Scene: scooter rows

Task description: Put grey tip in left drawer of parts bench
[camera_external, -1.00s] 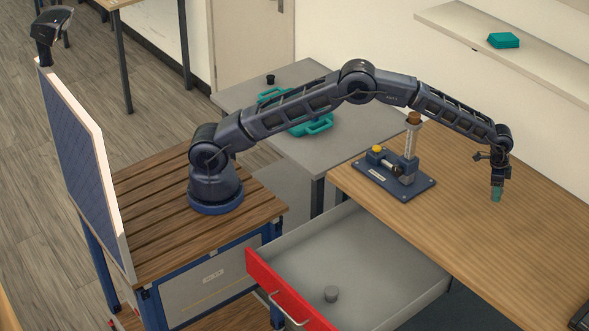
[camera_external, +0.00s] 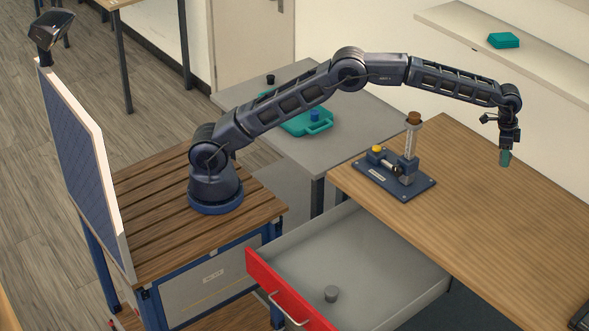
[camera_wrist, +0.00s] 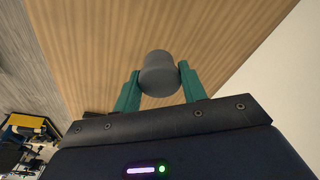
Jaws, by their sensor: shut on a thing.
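My gripper (camera_external: 505,158) is shut on the grey tip (camera_wrist: 159,74), a rounded grey cylinder between the teal fingers in the wrist view. In the external view it hangs above the far part of the wooden bench top, and the fingers hide most or all of the tip. The open drawer (camera_external: 300,262) with a red front and grey inside sticks out from the bench at lower middle.
A blue fixture (camera_external: 395,178) with an upright post, a brown top and a yellow cap stands on the wooden bench (camera_external: 480,235), left of my gripper. A grey table (camera_external: 250,95) behind holds a teal case (camera_external: 318,127) with a blue piece. A shelf carries a teal box (camera_external: 503,40).

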